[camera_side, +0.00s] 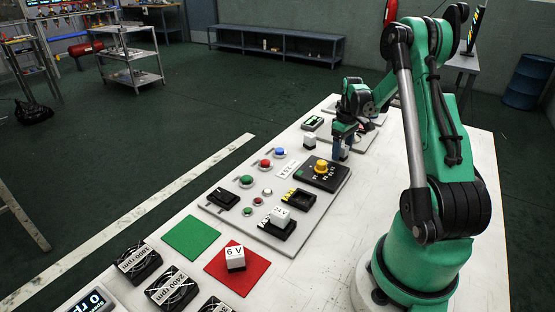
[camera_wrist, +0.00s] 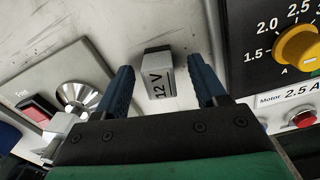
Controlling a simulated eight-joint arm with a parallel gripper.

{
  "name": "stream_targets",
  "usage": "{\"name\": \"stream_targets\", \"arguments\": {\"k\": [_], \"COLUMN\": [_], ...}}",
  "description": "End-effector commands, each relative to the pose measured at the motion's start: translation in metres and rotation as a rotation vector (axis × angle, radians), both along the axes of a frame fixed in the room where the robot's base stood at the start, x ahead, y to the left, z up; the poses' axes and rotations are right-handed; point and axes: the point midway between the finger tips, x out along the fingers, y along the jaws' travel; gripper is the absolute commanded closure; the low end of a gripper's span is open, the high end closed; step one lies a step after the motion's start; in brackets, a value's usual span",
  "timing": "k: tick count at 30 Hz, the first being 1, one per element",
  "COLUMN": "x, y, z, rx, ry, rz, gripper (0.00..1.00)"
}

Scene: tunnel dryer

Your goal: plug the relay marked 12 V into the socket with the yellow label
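The relay marked 12 V (camera_wrist: 161,80) is a small pale block with a dark top, between the fingers of my gripper (camera_wrist: 163,90) in the wrist view. The fingers are open, with a gap on each side of it. In the side view my gripper (camera_side: 347,145) is low over the far part of the table, and a white block (camera_side: 344,153) shows by its blue fingers. The socket with the yellow label (camera_side: 305,202) is black and looks empty, on the grey panel nearer the camera. Its yellow label (camera_side: 291,196) is on its left side.
A black socket just in front holds a white relay (camera_side: 281,214). A relay marked 6 V (camera_side: 235,257) stands on a red mat (camera_side: 222,277). A yellow knob (camera_side: 320,166) rises between my gripper and the yellow-labelled socket.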

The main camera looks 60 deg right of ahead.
Motion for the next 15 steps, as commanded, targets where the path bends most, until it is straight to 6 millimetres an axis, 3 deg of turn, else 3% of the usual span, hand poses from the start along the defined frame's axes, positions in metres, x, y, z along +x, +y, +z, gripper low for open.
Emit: {"name": "stream_targets", "arguments": {"k": [1,6,15], "x": [0.0000,0.0000,0.0001], "y": [0.0000,0.0000,0.0000], "z": [0.0001,0.0002,0.0008], "rx": [0.000,0.000,0.000], "ry": [0.000,0.000,0.000], "rz": [0.000,0.000,0.000], "gripper": [0.52,1.00,1.00]}}
